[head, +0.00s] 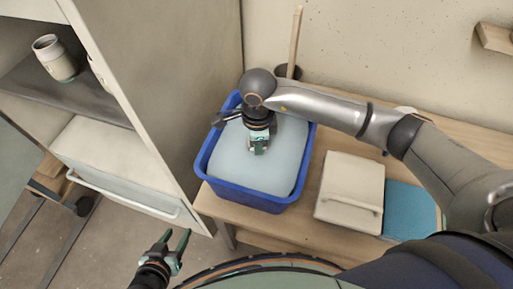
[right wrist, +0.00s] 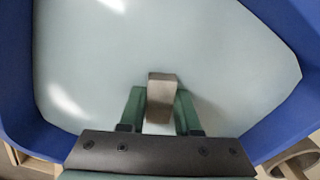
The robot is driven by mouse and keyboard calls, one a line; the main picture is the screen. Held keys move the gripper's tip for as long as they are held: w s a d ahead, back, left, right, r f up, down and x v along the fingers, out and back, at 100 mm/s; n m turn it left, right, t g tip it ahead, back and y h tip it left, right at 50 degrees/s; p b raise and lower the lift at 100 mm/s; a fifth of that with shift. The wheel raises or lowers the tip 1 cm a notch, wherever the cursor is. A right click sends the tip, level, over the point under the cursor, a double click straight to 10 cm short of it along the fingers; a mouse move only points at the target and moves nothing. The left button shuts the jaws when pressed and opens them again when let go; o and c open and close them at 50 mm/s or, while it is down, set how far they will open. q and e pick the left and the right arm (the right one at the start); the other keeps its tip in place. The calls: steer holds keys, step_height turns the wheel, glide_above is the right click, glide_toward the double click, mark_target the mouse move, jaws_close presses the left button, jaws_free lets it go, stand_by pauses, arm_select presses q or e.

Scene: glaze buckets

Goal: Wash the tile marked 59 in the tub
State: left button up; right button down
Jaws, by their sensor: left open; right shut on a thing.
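The tub (head: 216,176) is a blue bin of pale, cloudy liquid on the wooden table. It also shows in the right wrist view (right wrist: 285,128). My right gripper (head: 258,148) reaches down over the middle of the tub. In the right wrist view its green fingers are shut on a small grey-brown tile (right wrist: 162,86), over the pale liquid surface. I see no number on the tile, and I cannot tell how deep it sits. My left gripper (head: 177,246) is open and empty, low at the front, apart from the tub.
A white box with a handle (head: 349,177) and a blue mat (head: 410,208) lie right of the tub. A stick (head: 296,40) stands in a dark pot behind it. A tall cabinet is at the left, with a beige cup (head: 55,58) on its shelf.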

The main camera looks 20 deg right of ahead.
steer(key=shift+d, duration=0.95)
steer(key=shift+a, duration=0.1)
steer(key=shift+a+b, duration=0.3)
steer(key=shift+a, duration=0.8)
steer(key=shift+d, duration=0.1)
steer(key=shift+d, duration=1.15)
steer(key=shift+a, duration=0.1)
